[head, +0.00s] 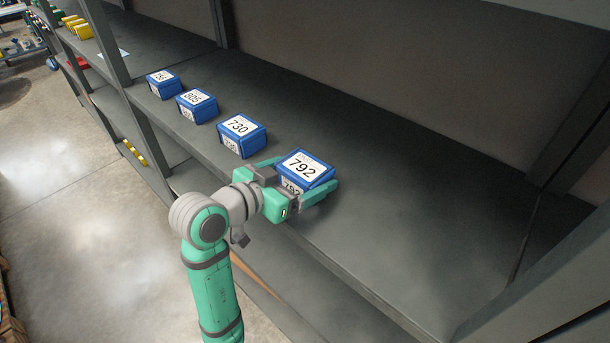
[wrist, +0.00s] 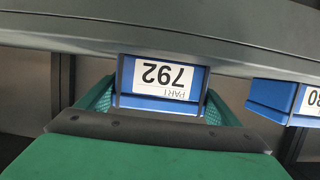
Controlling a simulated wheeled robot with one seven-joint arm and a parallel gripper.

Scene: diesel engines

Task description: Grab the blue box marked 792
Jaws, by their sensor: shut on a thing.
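The blue box marked 792 (head: 304,168) is at the front edge of the grey shelf, the nearest of a row of blue boxes. My gripper (head: 302,185) is shut on it, with one green finger on each side. In the wrist view the box (wrist: 160,78) sits between both green fingers (wrist: 158,103), its 792 label upside down. The box looks slightly tilted in the head view. I cannot tell whether its underside touches the shelf.
Blue boxes marked 730 (head: 241,135), 805 (head: 197,105) and another (head: 163,84) stand to the left along the shelf (head: 400,220). The shelf is clear to the right and behind. A dark post (head: 103,40) rises at the left. Yellow boxes (head: 78,27) stand farther off.

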